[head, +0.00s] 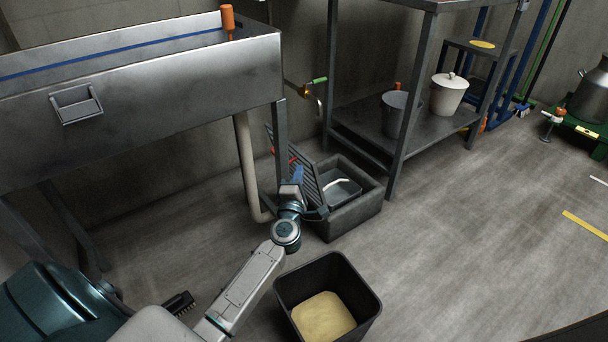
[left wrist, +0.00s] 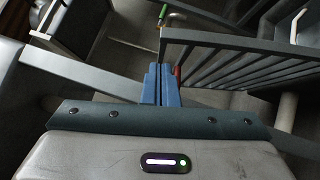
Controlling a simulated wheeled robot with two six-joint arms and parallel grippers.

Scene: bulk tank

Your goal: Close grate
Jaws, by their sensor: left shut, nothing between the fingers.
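The grate (head: 306,186) is a dark slatted panel standing tilted up, open, at the left side of a grey floor drain box (head: 357,208). In the left wrist view the grate's bars (left wrist: 245,65) fill the upper right. My left gripper (head: 298,172) is beside the grate's left side in the head view. Its blue fingers (left wrist: 161,84) are shut with nothing between them, close to the grate's frame; I cannot tell whether they touch it. A grey basket with a white handle (head: 342,187) sits inside the drain box. My right gripper is not in view.
A steel sink (head: 150,95) on legs stands at the left, with a pale drain pipe (head: 247,165) behind my arm. A shelf rack (head: 440,135) with two buckets stands behind the drain box. A black bin (head: 365,295) stands in front.

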